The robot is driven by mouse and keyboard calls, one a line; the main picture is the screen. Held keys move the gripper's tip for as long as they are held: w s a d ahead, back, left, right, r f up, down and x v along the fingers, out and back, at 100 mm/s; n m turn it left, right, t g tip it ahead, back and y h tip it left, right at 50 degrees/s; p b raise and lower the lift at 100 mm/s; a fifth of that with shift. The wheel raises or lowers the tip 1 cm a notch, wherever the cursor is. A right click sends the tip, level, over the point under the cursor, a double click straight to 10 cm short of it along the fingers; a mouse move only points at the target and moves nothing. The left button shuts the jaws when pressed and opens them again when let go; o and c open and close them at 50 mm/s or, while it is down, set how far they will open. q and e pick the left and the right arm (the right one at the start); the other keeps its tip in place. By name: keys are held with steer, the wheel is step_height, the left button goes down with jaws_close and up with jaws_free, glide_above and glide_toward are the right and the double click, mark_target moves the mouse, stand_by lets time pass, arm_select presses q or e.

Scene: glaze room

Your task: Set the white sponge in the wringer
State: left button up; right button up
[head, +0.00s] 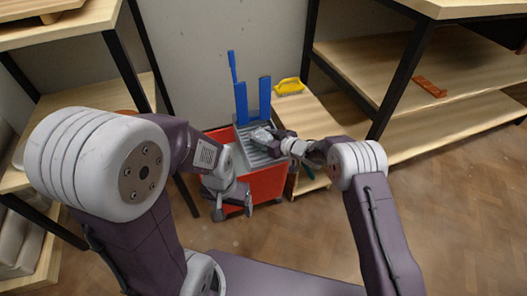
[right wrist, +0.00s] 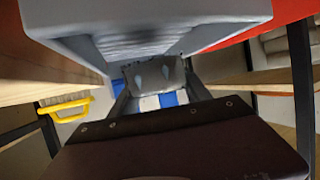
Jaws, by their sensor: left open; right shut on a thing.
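The red mop bucket (head: 268,183) stands on the floor at the middle of the head view, with the grey ribbed wringer (head: 250,149) on top. My right gripper (head: 266,135) is over the wringer and shut on a small pale thing (head: 261,136), which appears to be the white sponge. The fingers partly hide it, and I cannot tell whether it touches the wringer. In the right wrist view the grey wringer (right wrist: 150,30) fills the top; the held thing is not clear there. My left gripper (head: 234,204) is open and empty at the bucket's front left.
Blue upright parts (head: 240,100) rise behind the wringer. A yellow handled tool (head: 289,86) lies on the low wooden bench right of the bucket. A brick-red block (head: 430,87) lies on the right shelving. Shelving also stands at left. Floor at the lower right is clear.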

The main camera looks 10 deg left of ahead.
steer(key=shift+f, duration=0.15)
step_height(320, 180, down, 4)
steer(key=b, duration=0.2)
steer(key=shift+b, duration=0.35)
steer(key=shift+r, duration=0.25)
steer(key=shift+f, duration=0.15)
steer(key=o, duration=1.3)
